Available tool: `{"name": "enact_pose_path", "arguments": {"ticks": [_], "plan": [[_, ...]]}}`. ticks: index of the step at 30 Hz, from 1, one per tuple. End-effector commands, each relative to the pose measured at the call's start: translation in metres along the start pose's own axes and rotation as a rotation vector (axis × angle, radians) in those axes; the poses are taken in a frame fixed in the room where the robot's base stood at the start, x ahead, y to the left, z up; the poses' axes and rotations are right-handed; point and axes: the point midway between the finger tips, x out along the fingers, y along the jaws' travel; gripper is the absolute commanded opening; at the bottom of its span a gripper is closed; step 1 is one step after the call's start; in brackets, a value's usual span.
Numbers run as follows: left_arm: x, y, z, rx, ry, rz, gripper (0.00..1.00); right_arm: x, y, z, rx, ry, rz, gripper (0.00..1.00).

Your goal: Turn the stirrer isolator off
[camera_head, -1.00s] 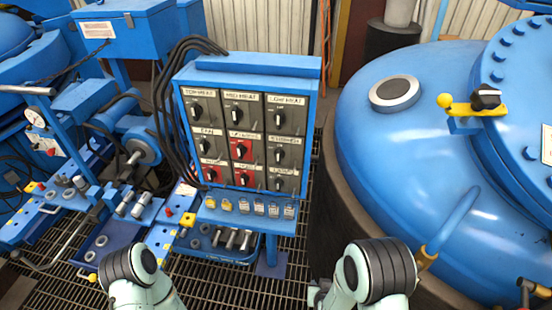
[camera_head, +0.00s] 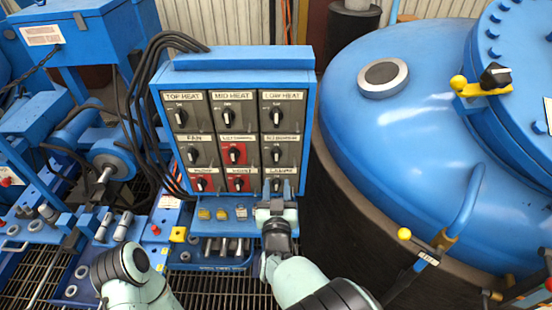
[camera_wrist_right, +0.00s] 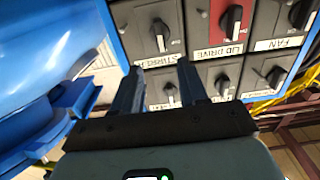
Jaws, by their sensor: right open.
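The isolator panel (camera_head: 308,130) is a blue box with rows of black rotary knobs. The stirrer isolator (camera_head: 276,154) is a black knob on a grey plate in the right column, middle row. In the right wrist view, which appears upside down, the stirrer knob (camera_wrist_right: 159,33) shows beyond the fingertips with its label below it. My right gripper (camera_head: 278,190) is in front of the panel's lower right corner and partly hides the bottom right switch. Its two fingers (camera_wrist_right: 161,72) are apart and nothing is between them. My left gripper is out of view; only its arm shows.
The red-plated lid drive knob (camera_head: 234,153) is left of the stirrer knob. The large blue furnace vessel (camera_head: 400,120) stands close on the right. Black cables (camera_head: 140,110) run along the panel's left side.

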Motion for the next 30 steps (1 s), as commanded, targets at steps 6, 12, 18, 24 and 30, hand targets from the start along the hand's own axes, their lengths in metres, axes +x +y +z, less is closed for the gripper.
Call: {"name": "enact_pose_path", "arguments": {"ticks": [6,12,18,24,30], "plan": [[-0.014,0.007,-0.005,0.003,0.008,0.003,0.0,0.05,0.001,-0.002,-0.003,0.001,0.001,0.43],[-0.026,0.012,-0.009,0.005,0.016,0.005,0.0,0.086,0.001,-0.002,-0.003,0.0,0.0,0.43],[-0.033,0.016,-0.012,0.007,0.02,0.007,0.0,0.106,0.0,-0.001,-0.001,-0.001,-0.001,0.43],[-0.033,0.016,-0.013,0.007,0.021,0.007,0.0,0.109,0.0,0.001,0.0,-0.002,-0.001,0.43],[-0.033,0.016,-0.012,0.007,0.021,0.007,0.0,0.109,0.0,0.001,0.0,-0.003,-0.001,0.26]]}}
